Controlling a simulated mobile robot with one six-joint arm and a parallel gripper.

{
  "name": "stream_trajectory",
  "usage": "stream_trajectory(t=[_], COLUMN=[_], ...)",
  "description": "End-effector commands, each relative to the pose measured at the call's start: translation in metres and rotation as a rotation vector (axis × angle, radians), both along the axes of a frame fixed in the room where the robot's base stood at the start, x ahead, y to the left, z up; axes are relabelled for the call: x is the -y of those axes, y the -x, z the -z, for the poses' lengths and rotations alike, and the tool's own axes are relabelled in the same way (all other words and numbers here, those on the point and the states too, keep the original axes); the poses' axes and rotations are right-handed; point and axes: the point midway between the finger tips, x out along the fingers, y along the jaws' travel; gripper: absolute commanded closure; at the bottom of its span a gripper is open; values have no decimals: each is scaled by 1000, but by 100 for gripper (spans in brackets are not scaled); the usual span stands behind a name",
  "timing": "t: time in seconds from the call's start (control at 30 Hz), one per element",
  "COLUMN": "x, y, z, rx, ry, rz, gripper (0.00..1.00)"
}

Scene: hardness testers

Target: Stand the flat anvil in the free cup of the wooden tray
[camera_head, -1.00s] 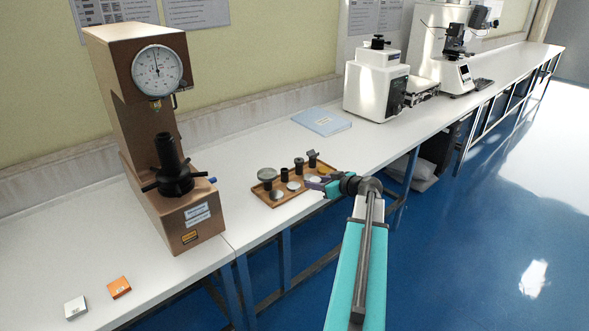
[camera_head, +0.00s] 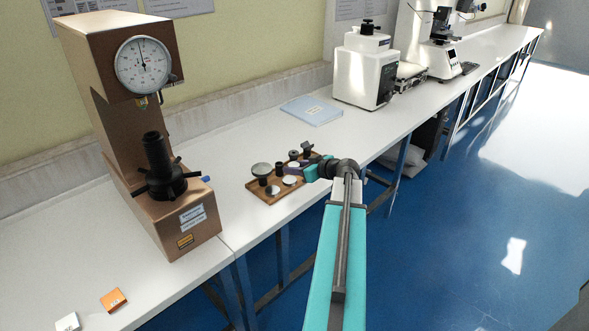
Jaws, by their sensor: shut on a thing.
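The wooden tray (camera_head: 262,198) sits on the white bench, right of the brown hardness tester. It holds a wide grey disc-topped anvil (camera_head: 261,170) at its left, several small dark upright pieces along the back, and pale round discs in front. My gripper (camera_head: 297,172) is low at the tray's right part, reaching in from the right. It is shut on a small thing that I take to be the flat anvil. Its shape is mostly hidden and too small to make out. The gripper and wrist cover the tray's right end, and I cannot tell which cup is free.
The tall brown hardness tester (camera_head: 110,60) stands left of the tray. A blue folder (camera_head: 311,110) lies behind it, and a white tester (camera_head: 362,72) stands further back. Orange (camera_head: 114,299) and white (camera_head: 67,322) blocks lie at front left. Bench between tray and folder is clear.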

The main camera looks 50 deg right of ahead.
Motion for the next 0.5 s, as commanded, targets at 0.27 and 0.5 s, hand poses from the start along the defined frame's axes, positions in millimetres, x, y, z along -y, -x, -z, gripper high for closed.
stream_trajectory(t=[0.27,0.5], x=[6,8], y=[-4,-18], z=[-2,-1], rx=[1,1], ry=[0,-1], rz=[8,8], gripper=[86,86])
